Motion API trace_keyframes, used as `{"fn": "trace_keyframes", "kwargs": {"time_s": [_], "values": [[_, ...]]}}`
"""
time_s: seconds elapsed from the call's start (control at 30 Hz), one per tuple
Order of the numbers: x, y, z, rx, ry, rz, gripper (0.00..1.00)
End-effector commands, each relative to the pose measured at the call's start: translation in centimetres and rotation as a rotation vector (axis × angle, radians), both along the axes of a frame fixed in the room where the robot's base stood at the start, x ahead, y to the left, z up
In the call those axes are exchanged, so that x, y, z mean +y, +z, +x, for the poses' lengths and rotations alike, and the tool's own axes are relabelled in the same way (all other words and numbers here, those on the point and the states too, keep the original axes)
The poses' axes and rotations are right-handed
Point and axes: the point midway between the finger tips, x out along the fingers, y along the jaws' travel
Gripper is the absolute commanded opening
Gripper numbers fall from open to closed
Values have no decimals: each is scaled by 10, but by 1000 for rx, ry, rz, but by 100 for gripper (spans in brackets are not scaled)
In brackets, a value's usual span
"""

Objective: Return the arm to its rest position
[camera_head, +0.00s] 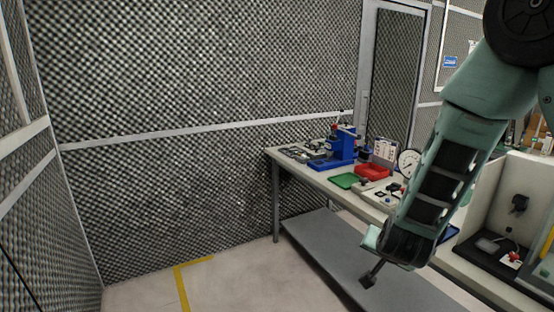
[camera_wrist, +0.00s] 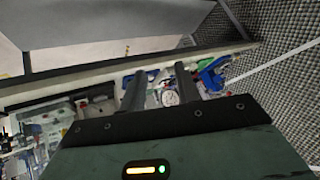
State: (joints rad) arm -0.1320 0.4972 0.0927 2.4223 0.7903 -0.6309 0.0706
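My arm reaches down from the upper right in the head view, in front of the workbench (camera_head: 310,158). My gripper (camera_head: 371,274) hangs at its lower end, over the bench's lower shelf in the picture. In the wrist view, the two dark fingers of my gripper (camera_wrist: 158,77) stand apart with a gap between them. Nothing is held between them; a round white gauge (camera_wrist: 170,98) shows beyond the gap. In the head view the fingers are small and partly hidden by the wrist.
The bench carries a blue device (camera_head: 343,146), a red tray (camera_head: 373,171), a green tray (camera_head: 345,181) and a gauge (camera_head: 409,162). A grey lower shelf (camera_head: 335,250) lies beneath. Foam walls (camera_head: 190,70) stand behind and left. Floor (camera_head: 235,285) with yellow tape is clear at left.

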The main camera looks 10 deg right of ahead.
Motion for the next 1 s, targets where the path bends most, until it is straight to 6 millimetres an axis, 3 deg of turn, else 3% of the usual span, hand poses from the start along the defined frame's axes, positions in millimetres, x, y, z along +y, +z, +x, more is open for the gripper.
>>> {"fn": "trace_keyframes", "kwargs": {"time_s": [0.03,0.13,0.2,0.33,0.4,0.5,0.6,0.73,1.0], "values": [[37,9,-8,36,121,48,32],[102,24,-40,141,367,112,32],[139,35,-73,224,546,128,32],[184,54,-151,400,879,85,32],[191,63,-191,494,1029,28,32],[187,72,-237,611,1187,-70,32],[177,78,-265,695,1281,-157,32],[167,82,-282,752,1333,-218,32],[166,83,-284,763,1338,-226,32]]}}
